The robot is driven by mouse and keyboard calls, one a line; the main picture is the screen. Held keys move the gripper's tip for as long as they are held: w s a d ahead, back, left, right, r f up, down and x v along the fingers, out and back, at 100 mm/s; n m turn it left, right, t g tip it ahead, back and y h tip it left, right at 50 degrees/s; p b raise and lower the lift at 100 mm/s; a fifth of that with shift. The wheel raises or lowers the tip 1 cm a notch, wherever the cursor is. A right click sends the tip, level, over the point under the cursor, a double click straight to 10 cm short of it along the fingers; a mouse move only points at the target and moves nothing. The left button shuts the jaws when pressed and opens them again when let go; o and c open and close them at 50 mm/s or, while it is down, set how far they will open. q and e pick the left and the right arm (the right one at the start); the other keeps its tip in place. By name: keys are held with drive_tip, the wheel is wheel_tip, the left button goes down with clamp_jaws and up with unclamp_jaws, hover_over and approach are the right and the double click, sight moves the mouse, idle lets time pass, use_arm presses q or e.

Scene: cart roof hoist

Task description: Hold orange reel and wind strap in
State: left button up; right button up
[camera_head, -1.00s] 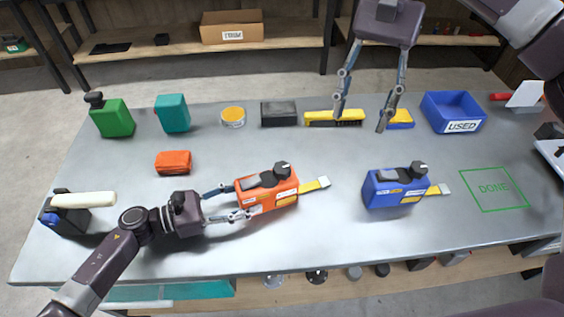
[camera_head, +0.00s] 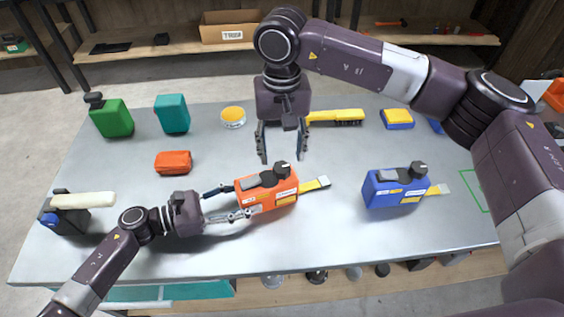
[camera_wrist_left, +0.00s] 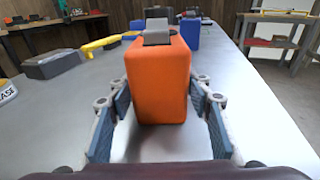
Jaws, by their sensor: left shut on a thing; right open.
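The orange reel (camera_head: 268,194) stands on the table near its middle, with a grey lever and dark knob on top and a short yellow strap end (camera_head: 315,184) out of its right side. My left gripper (camera_head: 236,203) is shut on the reel from the left; in the left wrist view the reel (camera_wrist_left: 158,85) stands between its fingers. My right gripper (camera_head: 282,156) hangs open and empty, pointing down, just above and behind the reel's knob. A similar blue reel (camera_head: 396,188) with a yellow strap stands to the right.
A yellow brush (camera_head: 335,116), a round tin (camera_head: 233,117), a teal container (camera_head: 172,113), a green bottle (camera_head: 111,117) and a yellow-blue sponge (camera_head: 397,119) line the back. An orange block (camera_head: 173,162) lies left. My right arm hides the far right.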

sight(282, 167)
use_arm(q)
drive_tip(key=shift+f, duration=0.1)
use_arm(e)
drive_tip(key=shift+f, duration=2.3)
use_arm(q)
drive_tip(key=shift+s, duration=0.1)
use_arm(e)
drive_tip(key=shift+c, duration=0.2)
drive_tip(key=c, duration=1.1)
